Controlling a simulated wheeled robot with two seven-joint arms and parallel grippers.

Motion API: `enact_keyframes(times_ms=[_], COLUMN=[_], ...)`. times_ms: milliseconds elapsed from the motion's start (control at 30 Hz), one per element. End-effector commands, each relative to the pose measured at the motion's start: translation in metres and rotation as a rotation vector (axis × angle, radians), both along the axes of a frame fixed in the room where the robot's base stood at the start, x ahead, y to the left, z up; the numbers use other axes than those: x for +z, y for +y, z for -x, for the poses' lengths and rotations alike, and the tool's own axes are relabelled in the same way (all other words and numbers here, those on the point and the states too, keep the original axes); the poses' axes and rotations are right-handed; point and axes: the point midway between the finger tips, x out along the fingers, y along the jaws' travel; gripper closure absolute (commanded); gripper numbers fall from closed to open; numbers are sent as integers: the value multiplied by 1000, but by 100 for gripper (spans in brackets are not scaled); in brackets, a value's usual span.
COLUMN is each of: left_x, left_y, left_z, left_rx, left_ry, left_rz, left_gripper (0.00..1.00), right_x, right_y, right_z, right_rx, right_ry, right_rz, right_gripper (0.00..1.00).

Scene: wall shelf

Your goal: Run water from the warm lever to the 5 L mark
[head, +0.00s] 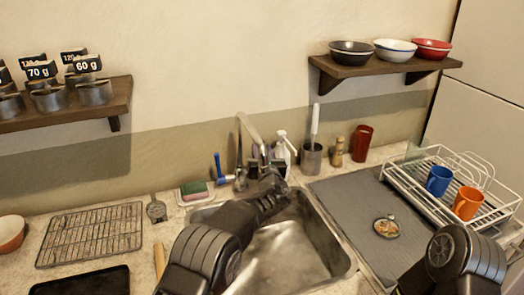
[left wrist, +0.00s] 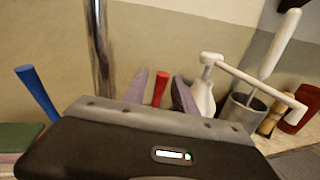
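The steel faucet (head: 250,130) stands behind the sink (head: 345,262), and its post (left wrist: 98,50) shows in the left wrist view. The blue lever (head: 218,166) is left of the post and also shows in the left wrist view (left wrist: 38,92). The red lever (left wrist: 160,88), the warm one by its colour, is right of the post. My left gripper (left wrist: 159,78) is open, with a finger on each side of the red lever; contact cannot be told. In the head view my left arm hides much of the lever area. No water stream or 5 L mark is discernible. My right gripper is out of view.
A white spray bottle (head: 282,150) stands close right of the faucet, beside a steel pot (head: 311,160) with a brush. A sponge (head: 194,190) lies left. A dish rack (head: 400,180) with cups and a grey mat (head: 345,205) are right of the sink.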

Motion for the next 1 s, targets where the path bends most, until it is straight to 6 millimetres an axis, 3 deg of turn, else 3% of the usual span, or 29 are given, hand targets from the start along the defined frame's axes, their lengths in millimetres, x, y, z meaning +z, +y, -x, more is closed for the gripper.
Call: enact_keyframes(times_ms=[400,1000], left_x=[0,0], left_y=[0,0], left_z=[0,0], left_rx=[0,0], left_ry=[0,-1], left_rz=[0,0], left_gripper=[100,100], right_x=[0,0], right_y=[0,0], right_z=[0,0], right_rx=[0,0], right_ry=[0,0], right_rz=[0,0], right_gripper=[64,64])
